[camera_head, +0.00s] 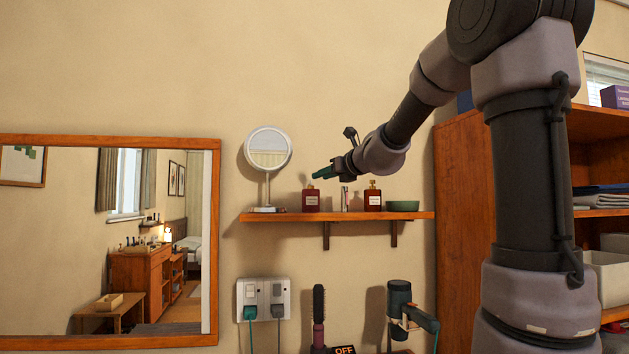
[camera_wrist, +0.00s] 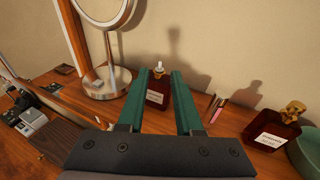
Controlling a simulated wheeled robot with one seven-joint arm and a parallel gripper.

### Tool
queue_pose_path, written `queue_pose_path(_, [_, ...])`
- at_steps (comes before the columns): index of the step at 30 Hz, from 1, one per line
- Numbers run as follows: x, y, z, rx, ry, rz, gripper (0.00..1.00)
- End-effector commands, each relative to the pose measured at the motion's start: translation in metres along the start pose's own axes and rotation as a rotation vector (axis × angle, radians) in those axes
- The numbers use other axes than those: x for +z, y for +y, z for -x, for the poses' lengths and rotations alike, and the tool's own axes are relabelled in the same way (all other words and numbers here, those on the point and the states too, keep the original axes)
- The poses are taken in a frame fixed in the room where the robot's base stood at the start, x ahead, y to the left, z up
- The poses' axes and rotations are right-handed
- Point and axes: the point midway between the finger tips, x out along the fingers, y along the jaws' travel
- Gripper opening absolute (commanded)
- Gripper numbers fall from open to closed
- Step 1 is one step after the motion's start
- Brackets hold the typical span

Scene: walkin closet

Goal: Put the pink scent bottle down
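The pink scent bottle (camera_head: 311,200), dark pinkish-red with a pale label, stands upright on the wooden wall shelf (camera_head: 270,217). In the wrist view the bottle (camera_wrist: 157,92) shows between my two green fingers, with a gap beside the left finger. My gripper (camera_head: 322,174) is just above and slightly right of the bottle in the head view. In the wrist view my gripper (camera_wrist: 149,72) has its fingers apart and holds nothing. The bottle's lower part shows on the shelf; whether the right finger touches it I cannot tell.
A round mirror on a stand (camera_head: 268,150) is left of the bottle. To the right are a slim tube (camera_head: 345,199), a redder bottle with a gold cap (camera_head: 373,196) and a green bowl (camera_head: 403,206). Sockets (camera_head: 263,299) and a hair dryer (camera_head: 402,303) are below.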

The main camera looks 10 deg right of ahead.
Motion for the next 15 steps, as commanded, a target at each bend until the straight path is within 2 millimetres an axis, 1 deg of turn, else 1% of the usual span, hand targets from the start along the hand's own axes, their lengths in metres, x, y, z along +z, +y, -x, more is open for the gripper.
queue_pose_path(1, [0.001, 0.000, 0.007, -0.001, -0.001, 0.001, 0.34])
queue_pose_path(5, [0.000, 0.001, 0.018, 0.001, 0.001, 0.008, 0.34])
queue_pose_path(8, [-0.004, 0.010, 0.028, 0.023, 0.016, 0.087, 0.34])
queue_pose_path(11, [-0.015, 0.033, 0.047, 0.077, 0.053, 0.292, 0.34])
queue_pose_path(14, [-0.037, 0.062, 0.076, 0.167, 0.107, 0.599, 0.34])
queue_pose_path(15, [-0.049, 0.073, 0.090, 0.208, 0.130, 0.735, 0.34])
